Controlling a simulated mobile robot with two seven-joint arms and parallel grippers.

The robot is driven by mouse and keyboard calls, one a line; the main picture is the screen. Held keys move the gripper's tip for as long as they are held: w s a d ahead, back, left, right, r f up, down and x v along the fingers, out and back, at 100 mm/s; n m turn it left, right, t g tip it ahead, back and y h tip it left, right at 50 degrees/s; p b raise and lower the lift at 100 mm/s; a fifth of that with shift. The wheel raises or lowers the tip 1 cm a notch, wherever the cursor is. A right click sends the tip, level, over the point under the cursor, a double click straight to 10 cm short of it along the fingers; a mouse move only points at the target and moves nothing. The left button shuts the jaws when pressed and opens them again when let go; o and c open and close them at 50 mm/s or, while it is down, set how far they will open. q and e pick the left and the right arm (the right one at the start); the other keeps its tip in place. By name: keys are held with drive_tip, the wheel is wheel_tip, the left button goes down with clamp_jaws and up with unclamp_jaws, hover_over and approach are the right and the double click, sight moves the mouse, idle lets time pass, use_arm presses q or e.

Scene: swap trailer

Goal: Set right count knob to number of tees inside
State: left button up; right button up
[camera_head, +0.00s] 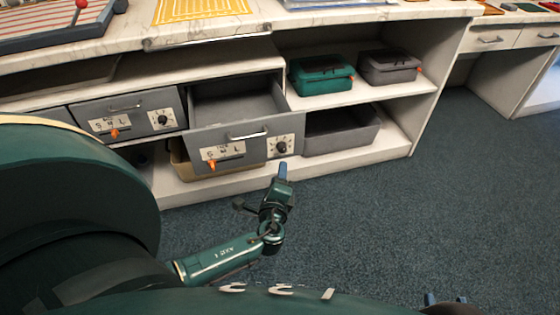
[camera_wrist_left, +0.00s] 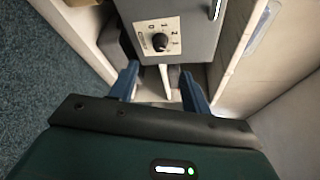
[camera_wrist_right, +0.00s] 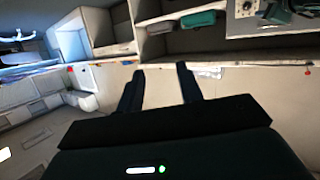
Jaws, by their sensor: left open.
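The right grey drawer (camera_head: 195,133) is pulled open. The part of its inside that shows looks bare; its front hides the near part of the floor, and I see no tees. The right count knob (camera_head: 281,147), black on a white plate, is at the right of its front. It also shows in the left wrist view (camera_wrist_left: 160,42), ahead of the fingers; its setting is too small to read. My left gripper (camera_head: 283,170) is open and empty, just below the knob and apart from it. My right gripper (camera_wrist_right: 160,72) is open and empty, away from the drawers.
The left drawer (camera_head: 125,106) is shut and has its own knob (camera_head: 162,119). An orange slider (camera_head: 212,165) is on the open drawer's front. A green case (camera_head: 320,75) and a grey case (camera_head: 388,66) stand on the shelf. Carpet (camera_head: 450,170) is clear at right.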

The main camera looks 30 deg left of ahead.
use_arm(q)
drive_tip(key=shift+v, duration=1.35)
drive_tip(key=shift+r, duration=0.1)
